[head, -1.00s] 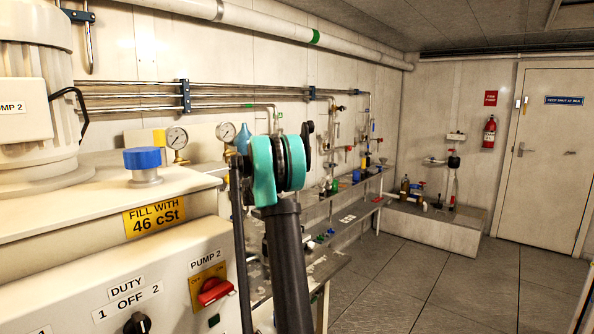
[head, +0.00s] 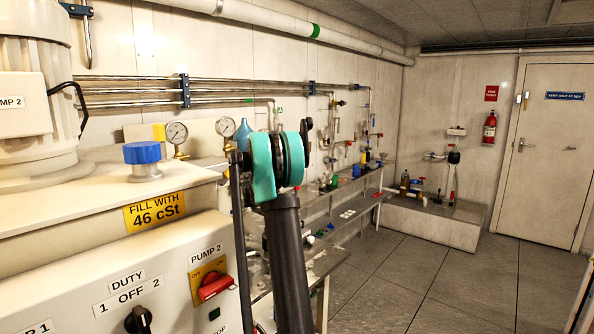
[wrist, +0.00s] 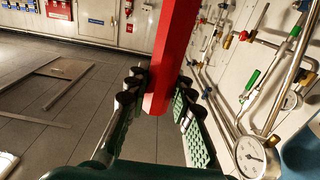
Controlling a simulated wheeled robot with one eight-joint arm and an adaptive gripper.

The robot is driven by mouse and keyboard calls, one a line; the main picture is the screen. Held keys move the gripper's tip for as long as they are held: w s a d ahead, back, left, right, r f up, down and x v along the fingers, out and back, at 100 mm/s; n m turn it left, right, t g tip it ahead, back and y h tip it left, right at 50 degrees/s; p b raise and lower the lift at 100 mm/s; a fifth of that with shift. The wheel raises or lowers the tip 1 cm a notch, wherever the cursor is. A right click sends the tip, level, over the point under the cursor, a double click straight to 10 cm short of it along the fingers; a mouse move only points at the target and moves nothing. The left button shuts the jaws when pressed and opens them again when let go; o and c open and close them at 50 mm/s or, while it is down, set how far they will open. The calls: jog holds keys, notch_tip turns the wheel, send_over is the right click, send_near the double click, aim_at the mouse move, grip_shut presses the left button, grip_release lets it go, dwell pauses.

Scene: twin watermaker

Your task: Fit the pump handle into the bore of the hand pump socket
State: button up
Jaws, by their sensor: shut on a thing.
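In the wrist view a long red bar, which looks like the pump handle (wrist: 174,50), runs from the top edge down between the fingers of my gripper (wrist: 158,98). The gripper is shut on it near its lower end.
A control cabinet (head: 75,285) with a blue-capped filler (head: 143,160) stands close on the left. A bench (head: 335,265) with small parts runs along the wall behind my arm. In the wrist view, pipes and a gauge (wrist: 250,155) are close on the right.

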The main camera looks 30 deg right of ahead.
jog(key=shift+f, duration=0.55)
jog(key=o, duration=1.1)
jog(key=shift+c, duration=0.2)
jog(key=v, duration=1.2)
